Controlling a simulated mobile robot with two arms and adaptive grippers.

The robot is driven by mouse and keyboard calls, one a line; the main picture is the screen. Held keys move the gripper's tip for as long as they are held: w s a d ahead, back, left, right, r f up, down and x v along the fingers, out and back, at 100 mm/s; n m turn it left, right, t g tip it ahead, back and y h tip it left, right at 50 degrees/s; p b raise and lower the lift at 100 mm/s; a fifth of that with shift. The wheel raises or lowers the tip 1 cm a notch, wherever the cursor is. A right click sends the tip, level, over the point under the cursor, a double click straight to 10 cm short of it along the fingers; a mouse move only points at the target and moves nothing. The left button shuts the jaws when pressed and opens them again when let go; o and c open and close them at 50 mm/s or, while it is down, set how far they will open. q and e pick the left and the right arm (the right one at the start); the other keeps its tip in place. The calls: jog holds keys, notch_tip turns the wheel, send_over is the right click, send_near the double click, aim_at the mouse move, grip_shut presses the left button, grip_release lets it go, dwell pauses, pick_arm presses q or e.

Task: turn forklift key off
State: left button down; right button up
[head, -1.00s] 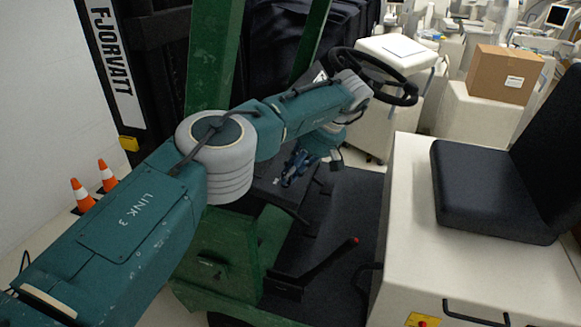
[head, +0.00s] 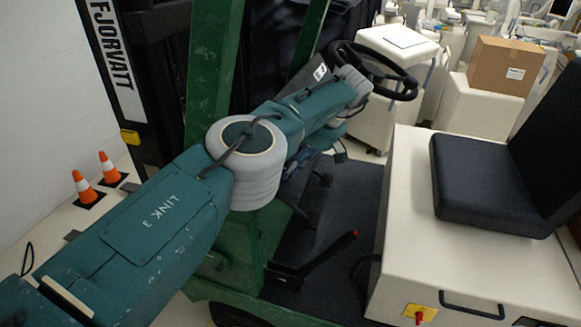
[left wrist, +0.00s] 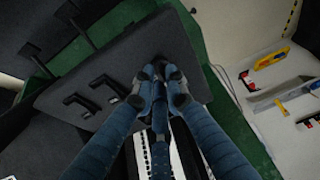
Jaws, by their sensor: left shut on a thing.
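My left gripper (head: 297,165) shows in the head view as dark blue fingers low beside the forklift's front column, partly hidden behind my own arm. The steering wheel (head: 374,72) is above and right of the gripper in the head view. My right gripper is not in view.
Black levers stick up beside the fingers in the left wrist view. A red-tipped lever (head: 328,255) rises from the forklift floor. The black seat (head: 485,185) is at right, with a red knob on a yellow plate (head: 427,312) below. Traffic cones (head: 110,168) stand at left.

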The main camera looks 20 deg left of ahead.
pick_arm(q)
jog(key=c, duration=1.8)
grip_release()
jog(key=shift+r, duration=0.1)
jog(key=shift+o, duration=0.2)
